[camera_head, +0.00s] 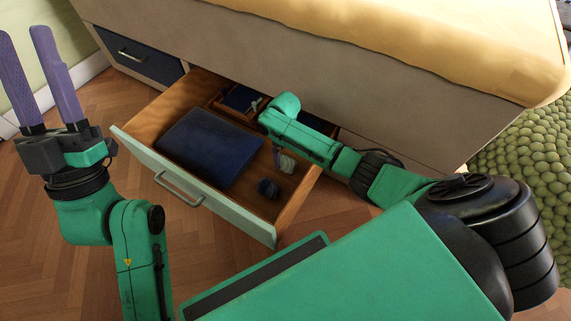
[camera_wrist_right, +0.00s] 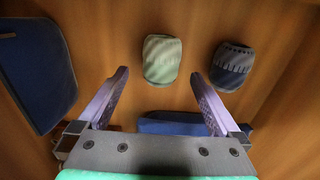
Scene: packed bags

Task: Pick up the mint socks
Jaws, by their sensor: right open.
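The mint socks (camera_head: 287,164), a small pale green rolled bundle, lie on the floor of the open drawer (camera_head: 225,206), toward its right side. In the right wrist view the mint socks (camera_wrist_right: 162,58) lie just past the fingertips, roughly centred between them. My right gripper (camera_wrist_right: 159,75) is open and empty, above the drawer floor. In the head view its fingers (camera_head: 277,155) are mostly hidden by my own arm, beside the mint socks. My left gripper (camera_head: 22,30) is open and empty, its purple fingers pointing up, left of the drawer.
A dark blue sock bundle (camera_head: 268,188) lies close to the mint socks and shows in the wrist view (camera_wrist_right: 231,68). A flat dark blue item (camera_head: 210,147) fills the drawer's middle. A small tray (camera_head: 225,101) sits at the back. The bed frame (camera_head: 300,50) overhangs behind.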

